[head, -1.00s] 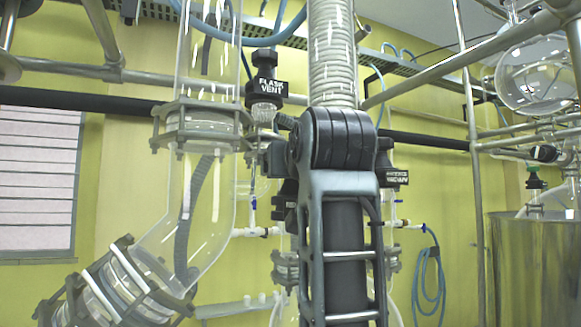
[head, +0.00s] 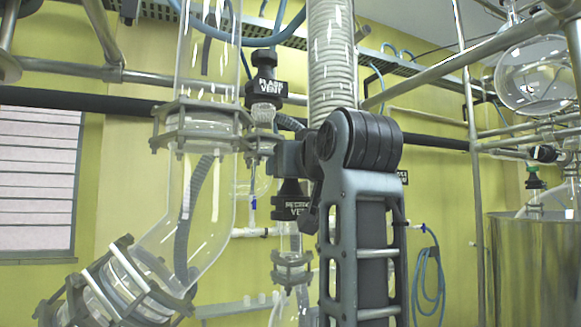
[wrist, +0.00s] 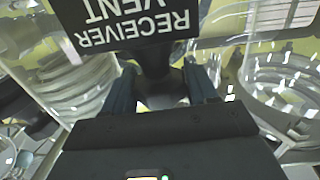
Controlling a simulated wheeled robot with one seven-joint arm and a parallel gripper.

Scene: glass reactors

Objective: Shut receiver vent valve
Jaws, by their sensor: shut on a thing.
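The receiver vent valve has a black knob and a black tag lettered in white; in the head view its tag (head: 297,208) hangs below the flask vent valve (head: 266,80), partly covered by my arm. In the wrist view the tag reading RECEIVER VENT (wrist: 135,22) appears upside down at the top. My gripper (wrist: 160,88) has its two dark fingers on either side of the black valve part below that tag and is shut on it. In the head view my arm hides most of the gripper, and the valve's exact turn cannot be told.
A large clear glass column (head: 205,210) stands close on the left, with a metal clamp ring (head: 195,125) beside my arm. Metal rails, a glass flask (head: 537,75) and a steel vessel (head: 535,265) are on the right.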

